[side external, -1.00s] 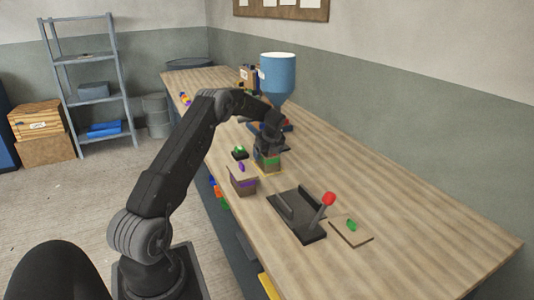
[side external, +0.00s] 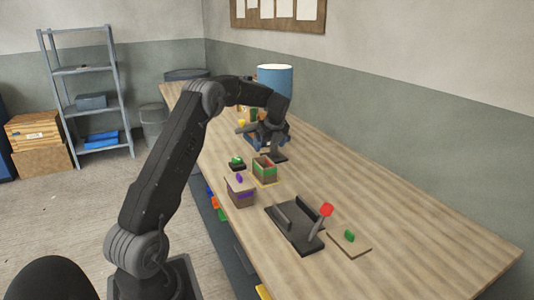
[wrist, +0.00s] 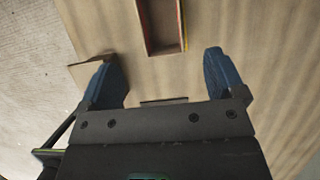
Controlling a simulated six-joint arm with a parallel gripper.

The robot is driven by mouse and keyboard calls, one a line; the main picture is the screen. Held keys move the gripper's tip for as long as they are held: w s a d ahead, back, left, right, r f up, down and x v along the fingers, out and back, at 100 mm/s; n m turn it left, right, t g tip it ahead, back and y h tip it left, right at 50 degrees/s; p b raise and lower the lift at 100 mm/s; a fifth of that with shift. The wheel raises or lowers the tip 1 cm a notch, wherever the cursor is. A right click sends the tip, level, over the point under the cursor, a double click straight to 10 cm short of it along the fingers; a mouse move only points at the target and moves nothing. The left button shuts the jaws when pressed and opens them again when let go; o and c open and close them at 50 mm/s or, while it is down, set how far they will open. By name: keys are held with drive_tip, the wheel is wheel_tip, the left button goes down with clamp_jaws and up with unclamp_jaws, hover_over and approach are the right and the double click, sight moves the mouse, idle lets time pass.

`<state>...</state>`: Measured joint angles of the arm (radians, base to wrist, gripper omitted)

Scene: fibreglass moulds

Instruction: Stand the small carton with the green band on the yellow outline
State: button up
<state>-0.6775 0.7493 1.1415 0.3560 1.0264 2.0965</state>
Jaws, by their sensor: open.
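The small carton with the green band (side external: 264,172) stands upright and open-topped on the bench. A bit of yellow outline (side external: 271,184) shows at its foot; the rest is hidden, so I cannot tell how well it is centred. My gripper (side external: 262,131) is above and behind the carton, apart from it. In the wrist view my gripper (wrist: 162,68) has its two blue fingers wide apart with nothing between them. An open box (wrist: 161,25), apparently this carton, shows beyond the fingertips, with a yellow line along its right side.
A small dark block with a green top (side external: 237,163) is to the left. A dark fixture with a red-knobbed lever (side external: 297,222) and a lid with a green knob (side external: 349,241) lie nearer. The right bench is clear.

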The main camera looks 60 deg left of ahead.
drive_tip(key=s+d+r+n+t, duration=0.1)
drive_tip(key=s+d+r+n, duration=0.15)
drive_tip(key=d+r, duration=0.4)
drive_tip(key=s+d+r+n+t+h, duration=0.1)
drive_tip(key=d+r+n, duration=0.2)
drive_tip(key=d, duration=0.7)
drive_tip(key=s+d+r+n+t, duration=0.1)
drive_tip(key=s+d+r+n, duration=0.2)
drive_tip(key=d, duration=0.5)
drive_tip(key=s+d+f+n+t+h, duration=0.2)
drive_tip(key=s+d+n, duration=0.7)
drive_tip(key=s+d, duration=0.8)
drive_tip(key=shift+s+d+t+h, duration=0.3)
drive_tip(key=shift+s+h, duration=0.4)
drive_tip(key=shift+s, duration=0.1)
drive_tip(key=shift+n, duration=0.25)
